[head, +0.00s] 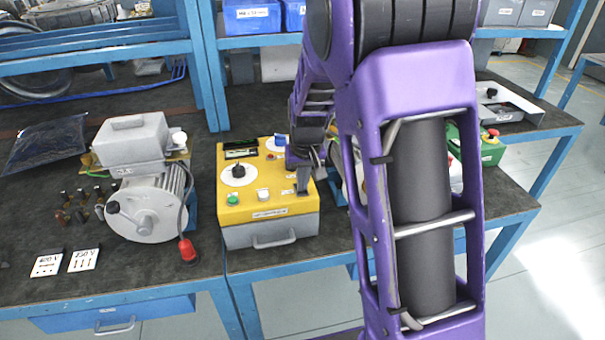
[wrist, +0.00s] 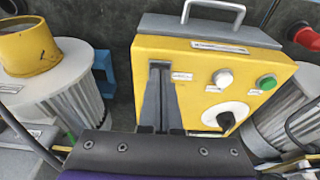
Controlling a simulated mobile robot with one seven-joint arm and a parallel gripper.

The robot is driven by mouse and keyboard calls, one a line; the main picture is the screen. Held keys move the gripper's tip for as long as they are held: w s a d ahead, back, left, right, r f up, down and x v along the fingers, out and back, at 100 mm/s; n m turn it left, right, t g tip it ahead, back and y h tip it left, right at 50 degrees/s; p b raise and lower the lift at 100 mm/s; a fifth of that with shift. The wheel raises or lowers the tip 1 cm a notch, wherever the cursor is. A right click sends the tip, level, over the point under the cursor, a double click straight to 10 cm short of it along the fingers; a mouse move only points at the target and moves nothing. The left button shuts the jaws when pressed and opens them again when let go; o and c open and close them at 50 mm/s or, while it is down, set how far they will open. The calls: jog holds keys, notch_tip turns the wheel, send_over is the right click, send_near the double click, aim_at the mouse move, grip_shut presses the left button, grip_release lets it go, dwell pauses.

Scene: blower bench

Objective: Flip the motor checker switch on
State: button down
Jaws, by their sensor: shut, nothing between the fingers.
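The motor checker is a yellow box (head: 268,213) with a grey front and a handle, on the bench in the middle of the head view. It also shows in the wrist view (wrist: 205,60). Its top carries a black knob on a white dial (head: 238,172), a green button (head: 232,200) and a white button (head: 263,195). My gripper (head: 303,190) is shut and empty, pointing down at the right part of the top. In the wrist view my fingers (wrist: 158,72) lie over the panel beside a small white label. I cannot make out the switch; the fingers may hide it.
A grey motor (head: 148,208) with a cable and red plug (head: 187,250) stands left of the box. Two voltage cards (head: 83,260) lie at the bench's front edge. A green box with a red button (head: 491,146) stands to the right, beyond my arm.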

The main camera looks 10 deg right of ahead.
jog(key=shift+f, duration=0.15)
jog(key=shift+s+f+b, duration=0.15)
jog(key=shift+f+b, duration=0.25)
jog(key=shift+b, duration=0.1)
jog(key=shift+r, duration=0.2)
jog(key=shift+w+r+p, duration=0.4)
jog(key=shift+w+p, duration=0.15)
jog(key=shift+w, duration=0.2)
